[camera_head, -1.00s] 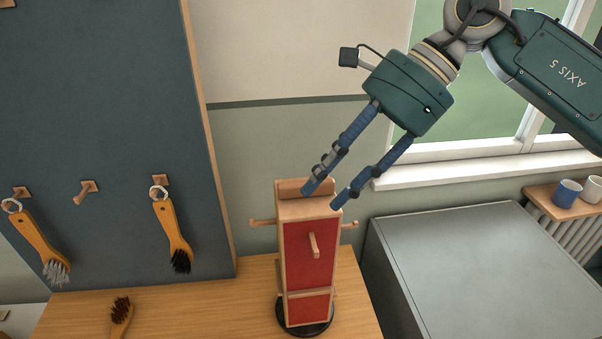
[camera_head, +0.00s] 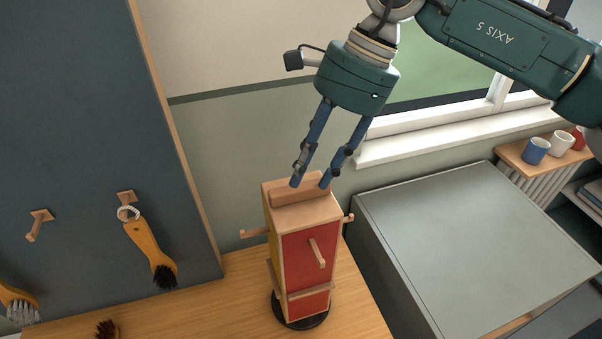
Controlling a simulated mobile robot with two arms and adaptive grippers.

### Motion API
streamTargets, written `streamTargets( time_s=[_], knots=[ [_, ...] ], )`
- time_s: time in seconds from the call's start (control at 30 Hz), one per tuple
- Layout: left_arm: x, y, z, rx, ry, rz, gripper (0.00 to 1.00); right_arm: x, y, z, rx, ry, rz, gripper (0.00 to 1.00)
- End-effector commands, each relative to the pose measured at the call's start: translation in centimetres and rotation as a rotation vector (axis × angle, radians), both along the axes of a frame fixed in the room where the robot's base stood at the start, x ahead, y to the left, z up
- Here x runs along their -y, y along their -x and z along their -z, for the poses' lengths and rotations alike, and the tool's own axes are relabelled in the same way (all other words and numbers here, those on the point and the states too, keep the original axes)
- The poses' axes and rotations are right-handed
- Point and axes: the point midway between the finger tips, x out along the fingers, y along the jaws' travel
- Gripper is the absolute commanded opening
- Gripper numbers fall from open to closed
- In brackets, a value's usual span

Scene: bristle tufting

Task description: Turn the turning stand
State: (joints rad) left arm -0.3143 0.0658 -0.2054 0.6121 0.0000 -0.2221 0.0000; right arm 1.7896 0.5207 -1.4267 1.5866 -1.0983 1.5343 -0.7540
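The turning stand (camera_head: 307,258) stands upright on a round black base (camera_head: 302,320) on the wooden bench. It has a red front face, a narrow strip of yellow side at its left, wooden pegs, and a raised wooden bar (camera_head: 286,196) along its top. My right gripper (camera_head: 311,184) comes down from the upper right, its two blue fingers apart and empty. Its fingertips are at the top of the stand by the bar; I cannot tell whether they touch it. My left gripper is not in view.
A brush (camera_head: 150,252) with dark bristles hangs on the dark pegboard (camera_head: 80,130) at left. Two other brushes are at the lower left. A grey cabinet (camera_head: 475,240) stands right of the bench. Cups (camera_head: 536,150) stand on a shelf by the window.

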Motion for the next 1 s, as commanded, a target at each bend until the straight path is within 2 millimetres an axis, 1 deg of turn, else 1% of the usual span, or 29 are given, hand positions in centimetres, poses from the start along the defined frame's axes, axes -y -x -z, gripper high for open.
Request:
streamTargets(
  time_s=[0.03, 0.17, 0.3, 0.43, 0.6, 0.63, 0.8, 1.0],
  knots=[
    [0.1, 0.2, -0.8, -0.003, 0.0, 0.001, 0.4, -0.3, 0.2, 0.5, -0.004, 0.002, -0.002, 0.35],
    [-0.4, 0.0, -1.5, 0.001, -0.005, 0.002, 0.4, -1.0, 0.4, 2.2, -0.003, 0.001, -0.001, 0.35],
    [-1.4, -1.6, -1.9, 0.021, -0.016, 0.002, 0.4, -1.4, 0.5, 3.4, -0.001, 0.0, -0.002, 0.35],
    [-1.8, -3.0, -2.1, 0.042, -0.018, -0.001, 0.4, -1.5, 0.5, 3.7, 0.001, -0.001, -0.001, 0.35],
    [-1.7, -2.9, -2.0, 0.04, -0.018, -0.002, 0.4, -1.5, 0.5, 3.8, 0.0, -0.001, -0.001, 0.35],
    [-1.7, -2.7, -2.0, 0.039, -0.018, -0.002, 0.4, -1.5, 0.5, 3.8, 0.0, -0.001, -0.001, 0.33],
    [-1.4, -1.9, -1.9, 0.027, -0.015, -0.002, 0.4, -1.5, 0.5, 3.7, 0.0, -0.002, -0.001, 0.0],
    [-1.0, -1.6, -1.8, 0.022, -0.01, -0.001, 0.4, -1.5, 0.5, 3.7, 0.001, -0.002, -0.001, 0.0]
  ],
)
